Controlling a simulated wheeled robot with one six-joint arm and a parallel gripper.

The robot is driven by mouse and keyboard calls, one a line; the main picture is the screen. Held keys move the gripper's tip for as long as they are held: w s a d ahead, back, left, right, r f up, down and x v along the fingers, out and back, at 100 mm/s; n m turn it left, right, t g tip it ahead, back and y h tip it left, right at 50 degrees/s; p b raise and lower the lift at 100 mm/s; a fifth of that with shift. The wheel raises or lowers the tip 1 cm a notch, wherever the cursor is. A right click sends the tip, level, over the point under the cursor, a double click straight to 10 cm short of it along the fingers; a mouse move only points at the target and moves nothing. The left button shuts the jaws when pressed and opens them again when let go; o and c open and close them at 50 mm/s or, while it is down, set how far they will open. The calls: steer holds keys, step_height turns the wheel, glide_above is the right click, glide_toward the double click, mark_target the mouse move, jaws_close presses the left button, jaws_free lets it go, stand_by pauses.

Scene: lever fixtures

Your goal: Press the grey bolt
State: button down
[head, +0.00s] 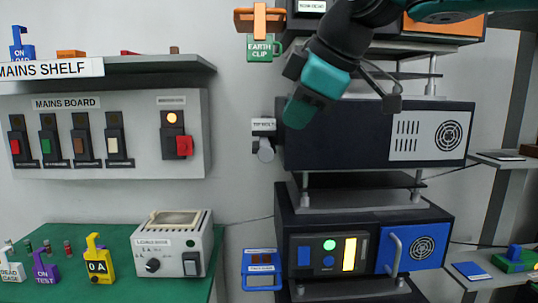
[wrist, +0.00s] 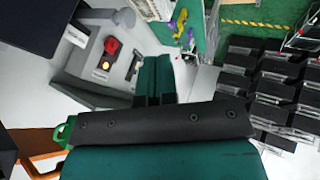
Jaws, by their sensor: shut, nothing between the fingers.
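The grey bolt (head: 265,150) sticks out of a dark mount on the wall, at the left edge of the black equipment unit. A small white label (head: 264,125) sits just above it. What looks like the same bolt shows at the top of the wrist view (wrist: 124,18). My gripper (head: 297,118) is above and to the right of the bolt in the head view, in front of the black unit, and appears apart from it. Its teal fingers (wrist: 153,72) are together and empty, pointing towards the wall in the wrist view.
The black unit (head: 345,135) stands right of the bolt. A green earth clip (head: 262,49) hangs above, and a blue-framed tag (head: 262,270) below. The mains board (head: 140,155), with a red switch (head: 184,145), is to the left. Bare wall lies between board and bolt.

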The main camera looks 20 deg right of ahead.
mark_target(268, 147)
steer(key=shift+f, duration=0.1)
steer(key=p+x, duration=0.1)
steer(key=x, duration=0.2)
steer(key=w+p+x, duration=0.1)
steer(key=x, duration=0.3)
steer(key=w+d+r+p+x, duration=0.1)
steer(key=x, duration=0.3)
steer(key=shift+w+d+f, duration=0.1)
steer(key=shift+w+d, duration=0.1)
steer(key=shift+w, duration=0.35)
steer(key=w, duration=0.2)
steer(key=w+d+p, duration=0.1)
steer(key=w, duration=0.1)
steer(key=shift+w+d, duration=0.15)
steer(key=shift+d, duration=0.05)
